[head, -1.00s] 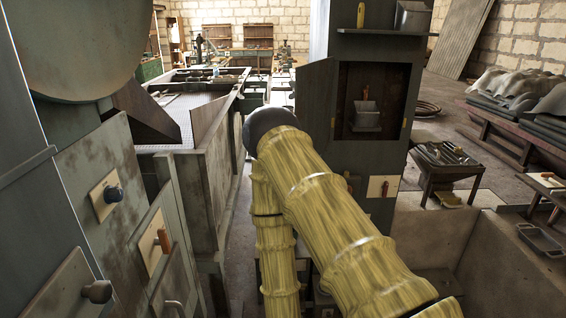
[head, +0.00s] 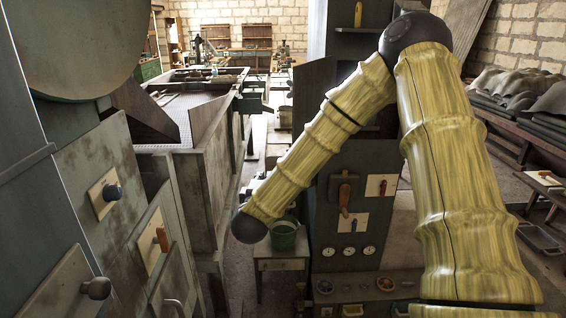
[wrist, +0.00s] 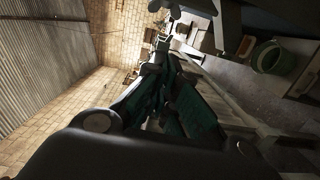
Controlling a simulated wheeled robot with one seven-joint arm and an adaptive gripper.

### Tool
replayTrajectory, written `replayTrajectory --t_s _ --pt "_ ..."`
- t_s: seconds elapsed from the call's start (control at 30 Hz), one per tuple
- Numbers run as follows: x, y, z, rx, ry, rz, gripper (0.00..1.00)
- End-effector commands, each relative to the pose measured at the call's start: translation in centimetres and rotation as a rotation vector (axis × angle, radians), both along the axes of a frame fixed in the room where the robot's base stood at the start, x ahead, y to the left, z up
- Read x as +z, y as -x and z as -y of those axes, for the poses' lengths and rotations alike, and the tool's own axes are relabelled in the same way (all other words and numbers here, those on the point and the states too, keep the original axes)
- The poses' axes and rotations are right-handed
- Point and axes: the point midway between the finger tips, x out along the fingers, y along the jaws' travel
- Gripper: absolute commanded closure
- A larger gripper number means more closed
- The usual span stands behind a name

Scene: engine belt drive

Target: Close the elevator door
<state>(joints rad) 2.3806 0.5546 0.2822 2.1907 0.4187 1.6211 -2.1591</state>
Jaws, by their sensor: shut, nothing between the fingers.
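The elevator door looks to be the grey panel (head: 312,92) at the left side of the dark column (head: 341,40). It stands swung out to the left, open, in the head view. The opening beside it is mostly hidden behind my arm. My gripper (wrist: 166,58) shows dark in the wrist view, shut and empty, reaching up from the bottom edge. In the head view it is not clearly visible; my forearm slopes down left, its low end left of the column. No contact with the door shows.
A green bucket (head: 284,236) stands on a small table (head: 281,262) by the column's lower left. Handles and dials (head: 347,251) cover the column's lower front. Grey cabinets with knobs (head: 112,192) line the left. A narrow floor aisle (head: 254,160) runs back between machines.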

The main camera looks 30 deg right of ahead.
Motion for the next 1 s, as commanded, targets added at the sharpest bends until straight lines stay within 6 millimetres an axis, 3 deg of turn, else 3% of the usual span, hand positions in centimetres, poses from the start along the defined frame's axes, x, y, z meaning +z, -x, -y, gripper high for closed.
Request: replayTrajectory --t_s 0.2,0.9,1.0 --pt "1.7 -0.4 1.2 -0.034 0.042 -0.002 1.0" --pt "1.7 -7.7 7.5 -0.033 0.039 -0.005 1.0" --pt "1.7 -7.0 7.7 -0.031 0.04 -0.004 1.0"
